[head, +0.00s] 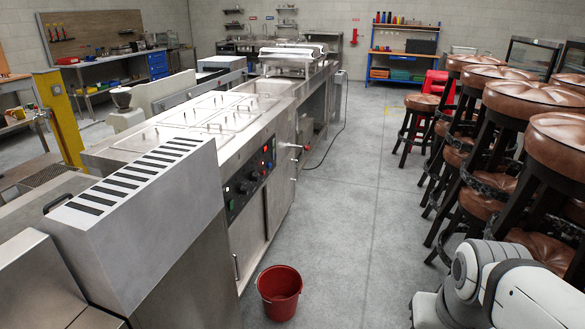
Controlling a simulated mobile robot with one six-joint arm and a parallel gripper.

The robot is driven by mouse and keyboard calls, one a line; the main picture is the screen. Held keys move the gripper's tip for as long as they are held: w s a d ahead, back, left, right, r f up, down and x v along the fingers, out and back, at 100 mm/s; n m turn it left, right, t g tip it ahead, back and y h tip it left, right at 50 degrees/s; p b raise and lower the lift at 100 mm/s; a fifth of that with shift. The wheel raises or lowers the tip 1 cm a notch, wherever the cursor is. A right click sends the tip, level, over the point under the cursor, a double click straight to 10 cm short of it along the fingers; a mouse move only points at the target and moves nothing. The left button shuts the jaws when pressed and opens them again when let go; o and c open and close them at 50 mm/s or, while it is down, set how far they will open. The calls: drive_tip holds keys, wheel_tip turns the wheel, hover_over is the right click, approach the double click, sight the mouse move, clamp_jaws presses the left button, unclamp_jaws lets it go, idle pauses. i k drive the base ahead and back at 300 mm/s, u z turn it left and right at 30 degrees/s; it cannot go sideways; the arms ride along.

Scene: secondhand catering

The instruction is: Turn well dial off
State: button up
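A steel catering counter with lidded wells (200,120) runs away from me on the left. A black control panel (250,178) is set in its aisle-facing side. Several small dark dials (244,187) sit on the panel, with small red and green lights or buttons beside them. The dials are too small to read their settings, and I cannot tell which one is the well dial. My gripper is not in view; only part of my white arm shows at the bottom right, well away from the panel.
A red bucket (279,291) stands on the floor in front of the counter, below the panel. Stacked brown stools (485,110) line the right side. A slotted steel unit (140,215) stands at the near left.

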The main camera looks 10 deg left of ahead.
sight(244, 189)
drive_tip(key=u, duration=0.05)
drive_tip(key=i, duration=1.85)
drive_tip(key=u, duration=0.5)
